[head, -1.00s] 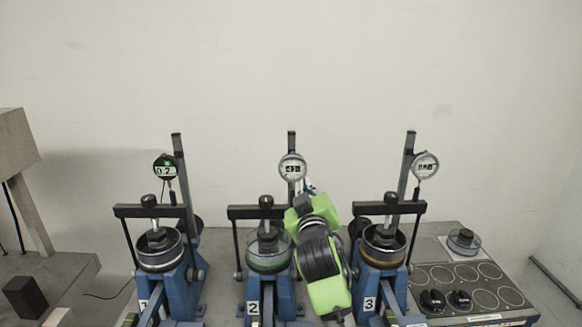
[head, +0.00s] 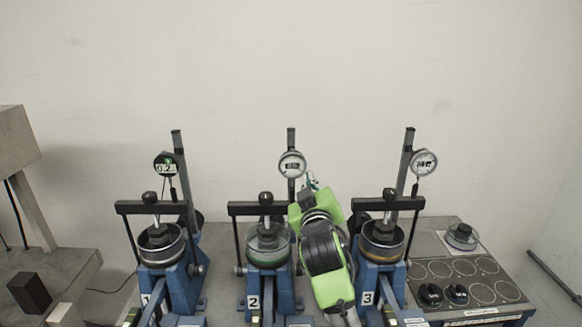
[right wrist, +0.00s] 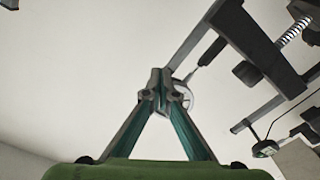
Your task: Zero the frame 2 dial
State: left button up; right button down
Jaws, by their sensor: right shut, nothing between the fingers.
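The frame 2 dial (head: 292,164) is a round grey-rimmed gauge with a small dark display, on the post of the middle blue frame marked 2 (head: 254,303). Its digits are too small to read surely. My right gripper (head: 312,181) is just right of and a little below this dial in the head view, apart from it in the picture. In the right wrist view, my fingertips (right wrist: 163,88) are together and empty, with the round dial (right wrist: 190,97) partly hidden behind them. My left gripper is not in view.
Frame 1 with its dial (head: 166,164) stands left; frame 3 with its dial (head: 423,162) stands right. Each frame has a black crossbar and a round cell. A panel with round recesses (head: 440,268) and several pieces lies right. The wall behind is bare.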

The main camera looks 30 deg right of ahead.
jog(key=p+v, duration=0.1)
jog(key=v, duration=0.5)
jog(key=shift+s+d+f, duration=0.2)
dwell(0.4)
